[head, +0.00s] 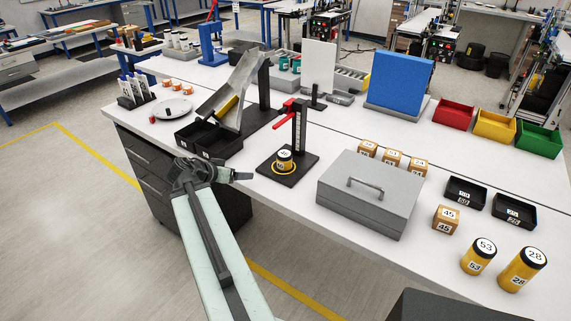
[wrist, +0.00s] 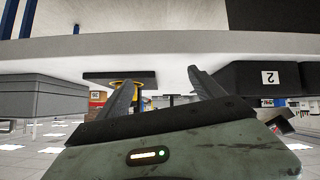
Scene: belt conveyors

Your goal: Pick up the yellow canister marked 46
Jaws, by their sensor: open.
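A small yellow and black canister (head: 284,161) stands upright on the black base of a stand (head: 290,172), with a yellow ring around its foot. Its label is too small to read surely. The stand has a post with a red lever (head: 292,104) above. My gripper (head: 243,176) is at the table's front edge, left of the stand, apart from the canister. In the wrist view, my gripper (wrist: 161,72) has its fingers spread with nothing between them. That view looks upside down and shows the stand's base (wrist: 105,76) with the yellow ring (wrist: 126,83); the canister is not clear there.
A grey box with a handle (head: 369,193) stands right of the stand. A black tray (head: 208,142) under a sloped chute (head: 233,95) is to the left. Yellow canisters marked 53 (head: 478,257) and 28 (head: 523,270) stand at the front right. Bare tabletop lies before the stand.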

